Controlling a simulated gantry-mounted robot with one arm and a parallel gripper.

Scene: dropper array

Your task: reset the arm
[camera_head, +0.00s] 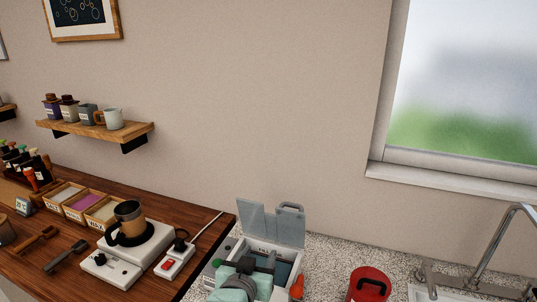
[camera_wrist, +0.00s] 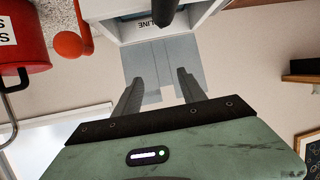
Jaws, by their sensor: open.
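My gripper (camera_wrist: 158,82) is open, with its two dark fingers spread apart and nothing seen between them. The wrist view looks past the fingers to a white box (camera_wrist: 205,18) with lettering ending in "LINE" and a grey panel. In the head view, my pale green wrist and dark gripper are at the bottom centre, in front of and partly over this white box (camera_head: 292,252). The box has its translucent grey lid (camera_head: 262,224) raised. My gripper hides part of the box. I cannot tell whether it touches the box.
A red container (camera_head: 370,284) stands right of the box, before a sink tap (camera_head: 484,250). A wooden counter at left holds a white hotplate (camera_head: 112,268) with a mug (camera_head: 128,222), and several trays. A wall shelf (camera_head: 95,128) carries cups. The space above the counters is clear.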

